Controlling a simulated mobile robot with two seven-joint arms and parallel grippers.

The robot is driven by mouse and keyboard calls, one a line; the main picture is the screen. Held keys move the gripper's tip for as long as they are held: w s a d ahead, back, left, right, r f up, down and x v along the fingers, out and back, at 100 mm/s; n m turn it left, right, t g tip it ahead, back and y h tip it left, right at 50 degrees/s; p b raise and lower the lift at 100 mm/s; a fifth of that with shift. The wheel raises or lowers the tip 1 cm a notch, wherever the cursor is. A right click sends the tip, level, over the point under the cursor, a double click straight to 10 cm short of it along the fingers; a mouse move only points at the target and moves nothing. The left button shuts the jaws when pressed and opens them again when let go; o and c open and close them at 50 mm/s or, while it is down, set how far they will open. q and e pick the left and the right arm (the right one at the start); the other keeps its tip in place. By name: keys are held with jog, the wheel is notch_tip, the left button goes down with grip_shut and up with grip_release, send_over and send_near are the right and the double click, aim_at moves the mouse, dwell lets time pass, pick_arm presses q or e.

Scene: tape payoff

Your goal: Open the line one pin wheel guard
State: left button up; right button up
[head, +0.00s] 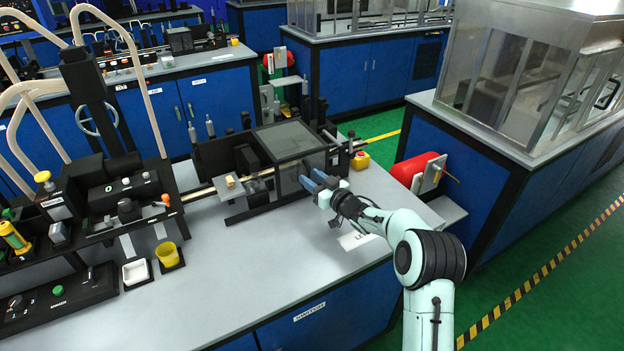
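The guard (287,139) looks like a dark-framed box with a grey tinted top and see-through sides. It stands on the wheel unit at the right end of the near bench and looks shut, with its top lying flat. My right gripper (311,181) is at the guard's near right side, its two blue fingers apart and pointing at it. I cannot tell whether the fingertips touch the guard. Nothing shows between them. A handle on the guard cannot be made out. My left gripper is not in view.
A yellow box with a red button (360,160) stands right of the guard. The front bench top (250,255) is clear.

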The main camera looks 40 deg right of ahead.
jog(key=shift+r, duration=0.1)
jog(key=s+b, duration=0.1)
jog(key=s, duration=1.2)
jog(key=shift+s+a+b, duration=0.2)
jog(key=shift+a+b, duration=0.1)
